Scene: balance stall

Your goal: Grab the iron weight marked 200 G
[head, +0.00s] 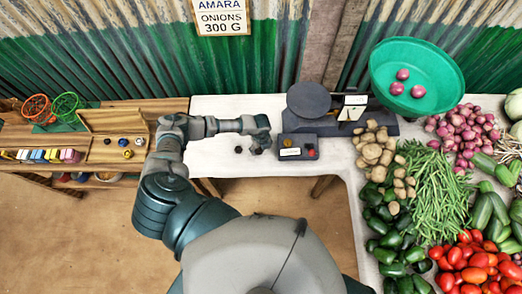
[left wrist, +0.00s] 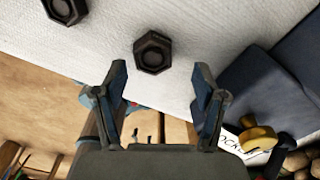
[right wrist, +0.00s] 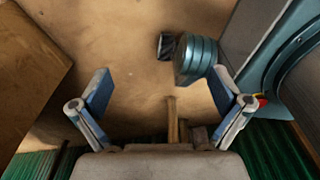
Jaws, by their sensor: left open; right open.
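Two dark hexagonal iron weights with hollowed tops stand on the white cloth in the left wrist view: one weight (left wrist: 153,52) just beyond the fingertips, near the middle, and another weight (left wrist: 66,8) at the top left edge. No 200 G marking is readable on either. In the head view a small dark weight (head: 238,149) shows left of my left gripper (head: 261,143). My left gripper, also in its wrist view (left wrist: 160,85), is open and empty, pointing down above the cloth. My right gripper (right wrist: 160,88) is open and empty, with bare floor beyond it.
A dark box (head: 299,148) with a brass knob and a label stands right of the left gripper. Behind it is a scale (head: 345,122) with a green pan (head: 430,62) holding onions. Vegetables crowd the right. A wooden bench (head: 112,115) stands left.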

